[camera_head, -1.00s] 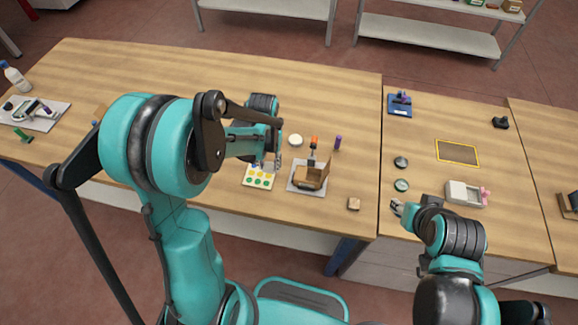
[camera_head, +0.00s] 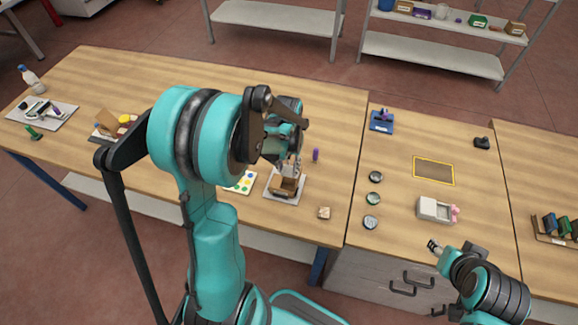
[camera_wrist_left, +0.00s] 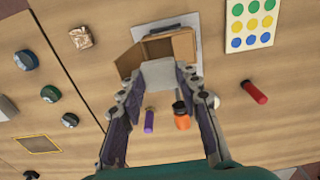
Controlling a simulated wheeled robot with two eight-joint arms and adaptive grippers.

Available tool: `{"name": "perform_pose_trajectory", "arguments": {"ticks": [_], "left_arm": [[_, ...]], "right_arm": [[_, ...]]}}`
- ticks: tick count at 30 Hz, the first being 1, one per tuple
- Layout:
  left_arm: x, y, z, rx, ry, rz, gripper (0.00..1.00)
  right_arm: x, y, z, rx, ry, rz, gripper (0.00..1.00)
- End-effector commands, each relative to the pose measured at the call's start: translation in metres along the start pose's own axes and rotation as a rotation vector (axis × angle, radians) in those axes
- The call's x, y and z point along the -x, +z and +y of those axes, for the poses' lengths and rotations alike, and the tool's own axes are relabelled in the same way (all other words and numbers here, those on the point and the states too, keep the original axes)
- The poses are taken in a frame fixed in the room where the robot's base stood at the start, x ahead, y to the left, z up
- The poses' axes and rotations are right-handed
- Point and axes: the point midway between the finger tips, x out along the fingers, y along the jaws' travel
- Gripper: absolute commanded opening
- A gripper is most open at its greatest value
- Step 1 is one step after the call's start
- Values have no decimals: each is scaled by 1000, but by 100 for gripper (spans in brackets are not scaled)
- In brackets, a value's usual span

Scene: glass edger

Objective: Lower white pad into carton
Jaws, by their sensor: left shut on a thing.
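The carton (camera_head: 287,187) is a small brown open box on a white sheet (camera_head: 270,194) near the front of the left table. In the left wrist view the carton (camera_wrist_left: 168,43) has its flaps spread open. My left gripper (camera_head: 290,165) is over the carton. It is shut on the white pad (camera_wrist_left: 158,74), a pale flat piece between its fingertips, which overlaps the carton's near edge in the left wrist view. I cannot tell whether the pad is inside the opening. My right gripper (camera_head: 434,246) is far from the carton, at the front of the right-hand table; its finger opening is too small to judge.
A dotted card (camera_wrist_left: 250,24) lies beside the carton's sheet.

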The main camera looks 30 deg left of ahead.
Motion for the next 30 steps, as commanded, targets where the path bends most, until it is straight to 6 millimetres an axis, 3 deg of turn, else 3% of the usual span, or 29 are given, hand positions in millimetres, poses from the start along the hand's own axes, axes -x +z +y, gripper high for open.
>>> {"name": "perform_pose_trajectory", "arguments": {"ticks": [21,30], "left_arm": [[-61,0,0,-1,0,0,24],[-69,0,0,0,0,0,24]], "right_arm": [[-39,28,0,0,0,0,40],[-44,32,0,0,0,0,40]]}}
